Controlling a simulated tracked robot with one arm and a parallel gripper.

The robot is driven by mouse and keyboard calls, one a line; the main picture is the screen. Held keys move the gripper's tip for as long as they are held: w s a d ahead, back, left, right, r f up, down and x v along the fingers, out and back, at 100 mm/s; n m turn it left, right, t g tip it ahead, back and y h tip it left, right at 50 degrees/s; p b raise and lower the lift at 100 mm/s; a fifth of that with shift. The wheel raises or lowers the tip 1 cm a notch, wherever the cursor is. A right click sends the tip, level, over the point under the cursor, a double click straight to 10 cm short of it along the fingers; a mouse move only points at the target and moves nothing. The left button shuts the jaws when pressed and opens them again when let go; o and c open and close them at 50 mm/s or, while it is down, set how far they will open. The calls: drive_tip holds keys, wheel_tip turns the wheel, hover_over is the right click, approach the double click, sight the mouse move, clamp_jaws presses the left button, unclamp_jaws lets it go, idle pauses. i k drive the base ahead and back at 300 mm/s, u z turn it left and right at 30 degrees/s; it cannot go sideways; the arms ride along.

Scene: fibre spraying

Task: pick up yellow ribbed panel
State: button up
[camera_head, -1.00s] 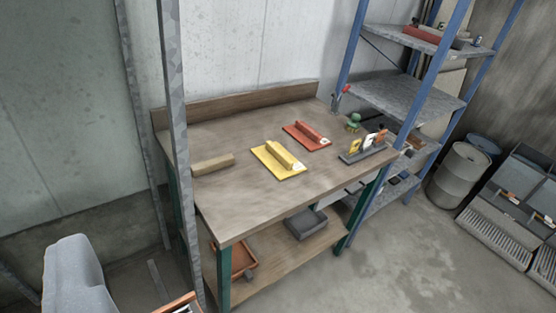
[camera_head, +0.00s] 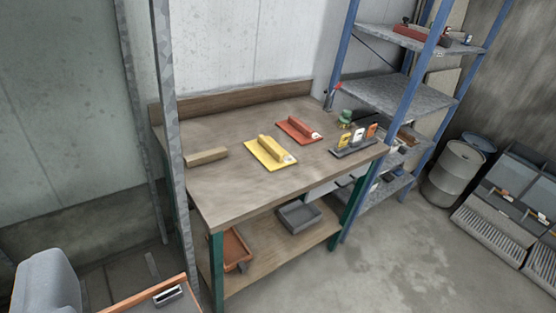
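The yellow ribbed panel (camera_head: 261,155) lies flat on the wooden workbench (camera_head: 225,202), near the middle of its top. It is a flat yellow plate with a raised yellow bar along it and a small white mark at its near right end. A similar red panel (camera_head: 293,127) lies behind it to the right, apart from it. My gripper does not show in this view.
A wooden block (camera_head: 206,156) lies left of the yellow panel. A dark holder (camera_head: 358,149) with coloured tags stands at the bench's right end. A grey metal post (camera_head: 167,130) rises in front of the bench's left side. Blue shelving (camera_head: 400,92) stands right, with a barrel (camera_head: 456,170) beyond.

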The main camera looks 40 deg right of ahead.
sight(268, 151)
drive_tip(key=z, duration=0.05)
drive_tip(key=k, duration=0.25)
drive_tip(key=z, duration=2.55)
drive_tip(key=i, duration=2.4)
drive_tip(key=u, duration=3.05)
